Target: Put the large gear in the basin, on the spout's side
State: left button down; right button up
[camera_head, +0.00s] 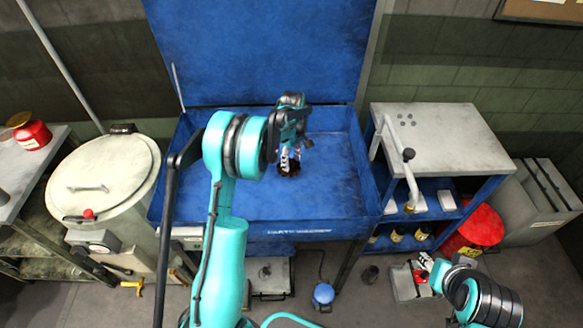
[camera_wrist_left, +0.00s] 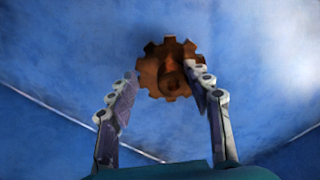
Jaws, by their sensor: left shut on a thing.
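The large gear (camera_wrist_left: 163,72) is rusty brown and toothed. In the wrist view it sits at the fingertips of my left gripper (camera_wrist_left: 170,85), one finger against its hub and the other by its left edge. In the head view the gear (camera_head: 288,170) shows dark below my left gripper (camera_head: 288,158), over the middle of the blue basin (camera_head: 240,207). I cannot tell whether it touches the floor. A pale bent pipe (camera_head: 402,166), possibly the spout, is at the basin's right edge. My right gripper (camera_head: 424,266) hangs low at the right; its opening is unclear.
The basin's raised blue lid (camera_head: 260,50) stands behind. A grey-topped cart (camera_head: 440,135) with shelves adjoins the basin on the right. A pale round drum (camera_head: 105,185) stands at the left. The basin floor has free room on both sides of the gear.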

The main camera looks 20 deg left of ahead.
aim_at(291, 166)
pick_arm(q)
notch_tip(291, 166, down, 4)
jog(key=shift+r+b, duration=0.1)
jog(key=shift+b, duration=0.65)
jog(key=shift+r, duration=0.1)
jog(key=c, duration=0.7)
grip_release()
